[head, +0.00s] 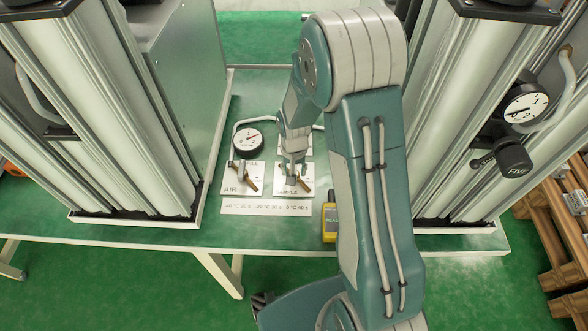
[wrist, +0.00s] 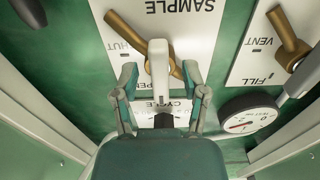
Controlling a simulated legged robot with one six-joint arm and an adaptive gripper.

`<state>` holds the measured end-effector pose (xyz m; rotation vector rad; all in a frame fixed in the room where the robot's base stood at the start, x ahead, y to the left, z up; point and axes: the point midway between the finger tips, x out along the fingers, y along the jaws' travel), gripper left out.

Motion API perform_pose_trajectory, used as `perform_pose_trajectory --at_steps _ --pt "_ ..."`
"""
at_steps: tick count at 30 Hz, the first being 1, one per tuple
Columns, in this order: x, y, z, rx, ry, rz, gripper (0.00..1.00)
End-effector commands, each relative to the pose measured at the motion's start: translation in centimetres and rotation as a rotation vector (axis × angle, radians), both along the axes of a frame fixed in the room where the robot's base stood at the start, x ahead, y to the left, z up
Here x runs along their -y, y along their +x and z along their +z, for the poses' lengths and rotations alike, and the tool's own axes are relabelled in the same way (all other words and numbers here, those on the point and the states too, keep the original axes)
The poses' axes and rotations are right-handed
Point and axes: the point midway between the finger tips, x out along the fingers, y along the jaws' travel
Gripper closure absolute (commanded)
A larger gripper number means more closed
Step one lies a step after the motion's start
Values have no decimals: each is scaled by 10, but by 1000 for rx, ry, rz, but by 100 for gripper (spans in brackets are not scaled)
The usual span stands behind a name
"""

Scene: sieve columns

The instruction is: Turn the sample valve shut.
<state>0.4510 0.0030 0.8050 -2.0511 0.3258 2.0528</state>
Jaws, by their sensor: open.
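The sample valve sits on a white plate (wrist: 182,22) marked SAMPLE, with partly hidden SHUT and OPEN markings. Its brass lever (wrist: 126,32) slants to the upper left in the wrist view, its free end beside the SHUT lettering. A pale grey valve part (wrist: 159,62) meets the lever's inner end. My gripper (wrist: 159,70) is open, with one finger on each side of this grey part and the lever outside the fingers. I cannot tell whether the fingers touch it. In the head view my gripper (head: 292,176) is over the sample plate (head: 281,190), partly hiding the valve.
A similar plate (head: 231,187) with a brass lever and a gauge (head: 248,141) stands close on the left. A label strip (head: 265,208) and yellow device (head: 330,224) lie in front. Tall columns flank the green table (head: 150,235); a FIVE knob (head: 514,156) is on the right.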

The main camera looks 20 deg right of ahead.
Motion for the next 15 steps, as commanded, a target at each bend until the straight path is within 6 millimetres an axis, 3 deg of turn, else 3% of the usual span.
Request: perform_pose_trajectory --at_steps 7,11,15 --pt "0 0 -1 0 0 0 43" --pt "0 0 -1 0 0 0 100" --pt "0 0 -1 0 0 0 100"
